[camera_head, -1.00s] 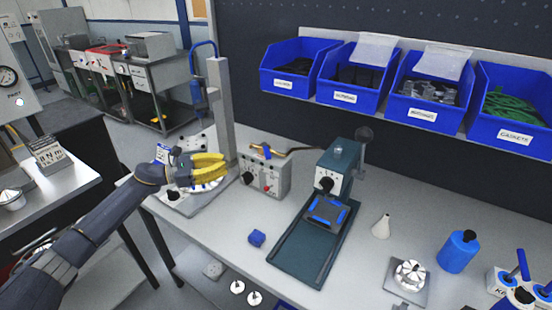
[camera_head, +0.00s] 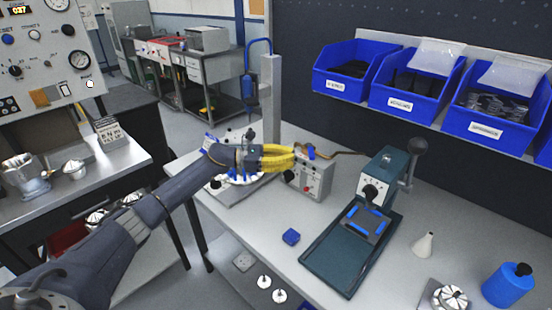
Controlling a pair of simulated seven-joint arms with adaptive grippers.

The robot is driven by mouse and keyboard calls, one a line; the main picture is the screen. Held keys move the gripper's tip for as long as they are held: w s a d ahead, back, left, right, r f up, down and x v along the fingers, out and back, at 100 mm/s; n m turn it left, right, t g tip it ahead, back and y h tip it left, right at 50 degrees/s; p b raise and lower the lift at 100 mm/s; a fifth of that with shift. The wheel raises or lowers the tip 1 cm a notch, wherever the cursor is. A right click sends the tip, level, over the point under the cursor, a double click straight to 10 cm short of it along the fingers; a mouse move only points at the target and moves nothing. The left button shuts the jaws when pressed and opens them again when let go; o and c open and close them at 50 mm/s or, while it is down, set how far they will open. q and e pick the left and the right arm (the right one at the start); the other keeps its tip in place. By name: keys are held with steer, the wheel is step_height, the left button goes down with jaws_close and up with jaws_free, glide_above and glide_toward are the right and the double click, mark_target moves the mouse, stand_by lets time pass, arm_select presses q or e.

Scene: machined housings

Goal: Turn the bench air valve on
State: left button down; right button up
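The bench air valve appears as a small brass fitting with a blue handle (camera_head: 311,152) on top of a grey control box (camera_head: 314,181) on the bench. A hose runs from it to the right along the back. The brass body is partly hidden behind my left gripper's fingers. My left gripper (camera_head: 290,156) has yellow fingers pointing right, just left of the blue handle in the picture. The fingers overlap from this angle, so I cannot tell their gap or whether they touch the valve. My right gripper is out of view.
A grey post (camera_head: 270,100) stands behind the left gripper. A teal press (camera_head: 385,180) stands right of the control box. Blue bins (camera_head: 400,92) hang above. Bare bench (camera_head: 340,160) shows between box and press.

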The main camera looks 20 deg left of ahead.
arm_select(q)
steer(key=shift+x, duration=2)
steer(key=shift+d, duration=0.4)
steer(key=shift+a, duration=0.1)
glide_toward(310, 150)
steer(key=shift+s+a+f, duration=1.1)
steer(key=shift+s+a, duration=0.75)
steer(key=x, duration=1.3)
steer(key=shift+w+a+n+t, duration=0.2)
steer(key=shift+w+n+t, duration=0.1)
steer(key=shift+t, duration=0.1)
